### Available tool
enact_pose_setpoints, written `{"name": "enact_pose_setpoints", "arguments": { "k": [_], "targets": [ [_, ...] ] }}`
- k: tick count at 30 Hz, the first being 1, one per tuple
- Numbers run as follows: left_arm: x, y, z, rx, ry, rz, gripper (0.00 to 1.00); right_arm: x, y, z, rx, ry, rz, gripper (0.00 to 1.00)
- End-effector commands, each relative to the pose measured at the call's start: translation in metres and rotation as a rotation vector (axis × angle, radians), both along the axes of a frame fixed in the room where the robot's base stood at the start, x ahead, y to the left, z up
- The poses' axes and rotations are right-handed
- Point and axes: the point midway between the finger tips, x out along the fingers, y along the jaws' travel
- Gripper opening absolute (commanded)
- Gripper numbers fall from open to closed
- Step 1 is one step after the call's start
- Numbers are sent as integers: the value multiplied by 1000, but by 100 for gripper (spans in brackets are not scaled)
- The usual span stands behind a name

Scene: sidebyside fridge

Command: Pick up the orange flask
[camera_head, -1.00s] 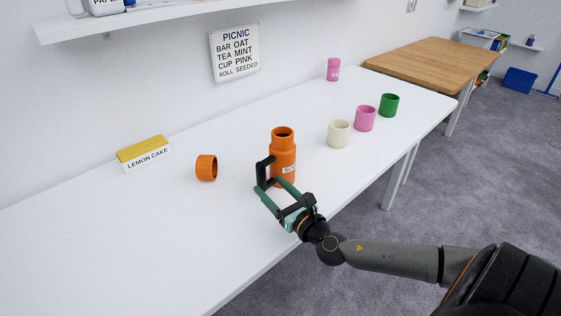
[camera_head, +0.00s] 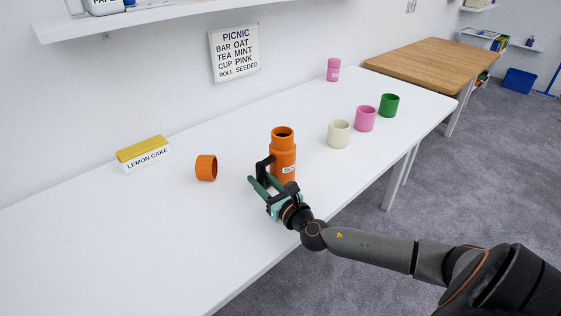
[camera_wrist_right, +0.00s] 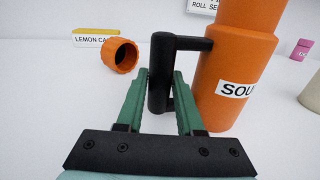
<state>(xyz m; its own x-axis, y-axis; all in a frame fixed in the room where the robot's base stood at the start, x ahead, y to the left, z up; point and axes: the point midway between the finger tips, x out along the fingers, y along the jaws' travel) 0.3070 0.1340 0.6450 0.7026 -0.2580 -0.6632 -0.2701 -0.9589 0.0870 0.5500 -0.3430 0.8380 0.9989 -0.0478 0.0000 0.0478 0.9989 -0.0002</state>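The orange flask (camera_head: 283,146) stands upright and uncapped on the white table, with a white label and a black side handle. My right gripper (camera_head: 261,178) is at the handle. In the right wrist view the gripper's green fingers (camera_wrist_right: 162,76) lie one on each side of the black handle (camera_wrist_right: 161,78), close against it with almost no gap at the tips. The flask body (camera_wrist_right: 235,65) is just right of the fingers, its top cut off. My left gripper is not in view.
An orange cap (camera_head: 206,168) and a lemon cake box (camera_head: 144,154) are left of the flask. Cream (camera_head: 339,134), pink (camera_head: 365,119) and green (camera_head: 389,105) cups and a pink container (camera_head: 333,70) stand to the right. The table's (camera_head: 110,240) near left is clear.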

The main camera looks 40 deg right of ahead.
Motion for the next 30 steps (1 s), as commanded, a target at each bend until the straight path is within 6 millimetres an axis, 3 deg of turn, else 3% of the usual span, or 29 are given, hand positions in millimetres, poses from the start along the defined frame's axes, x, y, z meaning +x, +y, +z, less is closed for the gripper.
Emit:
{"name": "enact_pose_setpoints", "arguments": {
  "k": [1,9,30],
  "targets": [
    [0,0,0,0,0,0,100,0,0,0,0,0,0,30],
    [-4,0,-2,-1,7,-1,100,0,0,0,0,0,0,0],
    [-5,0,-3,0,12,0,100,0,0,0,-1,0,-1,0]
  ]
}}
